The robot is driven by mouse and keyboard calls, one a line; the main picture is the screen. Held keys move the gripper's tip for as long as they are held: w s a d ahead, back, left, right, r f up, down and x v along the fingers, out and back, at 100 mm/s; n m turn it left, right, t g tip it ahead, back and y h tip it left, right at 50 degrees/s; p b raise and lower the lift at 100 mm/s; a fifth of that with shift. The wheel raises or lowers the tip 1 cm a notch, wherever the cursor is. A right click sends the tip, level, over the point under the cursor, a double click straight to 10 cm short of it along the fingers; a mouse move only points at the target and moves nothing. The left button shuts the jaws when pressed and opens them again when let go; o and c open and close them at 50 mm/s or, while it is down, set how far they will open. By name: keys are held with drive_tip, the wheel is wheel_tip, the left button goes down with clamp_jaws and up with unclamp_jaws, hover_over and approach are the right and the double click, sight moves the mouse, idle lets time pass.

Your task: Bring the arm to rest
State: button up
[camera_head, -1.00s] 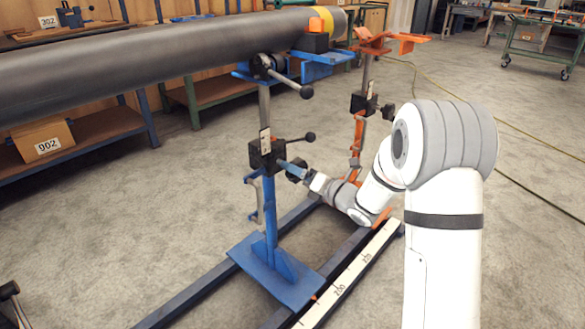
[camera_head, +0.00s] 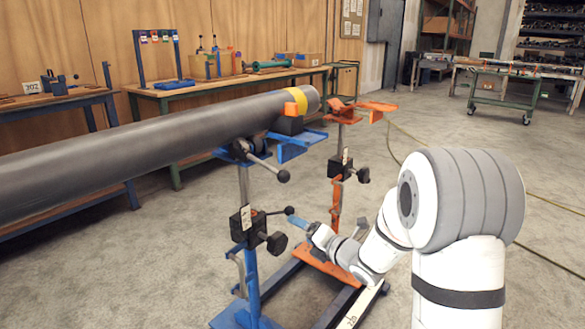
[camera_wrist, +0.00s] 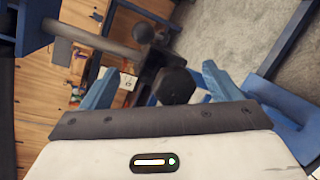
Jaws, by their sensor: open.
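My arm reaches down and away from the right side of the head view. My gripper (camera_head: 302,222) is near the clamp block of the blue pipe stand (camera_head: 244,185), to the right of its lower black knob (camera_head: 276,243). In the wrist view my gripper (camera_wrist: 158,88) shows two blue fingers spread apart. A round black knob (camera_wrist: 174,86) shows between them, with a bar behind it. I see nothing gripped; whether a finger touches the knob I cannot tell.
A long grey pipe (camera_head: 130,145) with a yellow band rests on the blue stand. An orange stand (camera_head: 338,185) is just behind my gripper. Floor rails run below. Workbenches (camera_head: 200,90) line the wooden wall. The floor to the right is open, with a cart (camera_head: 512,95) far back.

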drive_tip(key=s+d+r+m+g+h+p, duration=0.1)
drive_tip(key=s+d+r+m+h+p, duration=0.3)
drive_tip(key=r, duration=0.3)
drive_tip(key=s+d+r+m+h+p, duration=0.1)
drive_tip(key=d+r+m+h+p, duration=0.1)
drive_tip(key=d+r+m+p, duration=0.35)
drive_tip(key=s+d+r+m+g+h+p, duration=0.1)
drive_tip(key=s+d+r+m+h+p, duration=0.2)
drive_tip(key=r+m+p, duration=0.4)
drive_tip(key=s+r+m+g+p, duration=0.2)
drive_tip(key=s+r+m+p, duration=0.2)
drive_tip(key=s, duration=0.4)
drive_tip(key=s+r+m+g+p, duration=0.3)
drive_tip(key=s+r+m+p, duration=0.2)
drive_tip(key=s, duration=0.3)
drive_tip(key=s+r+m+g+h+p, duration=0.1)
drive_tip(key=s+r+m+g+p, duration=0.2)
drive_tip(key=s+r+m+p, duration=0.2)
drive_tip(key=s+a+r+m, duration=0.1)
drive_tip(key=s, duration=0.2)
drive_tip(key=shift+s+r+m, duration=0.25)
drive_tip(key=shift+r+m, duration=0.1)
drive_tip(key=shift+c, duration=0.3)
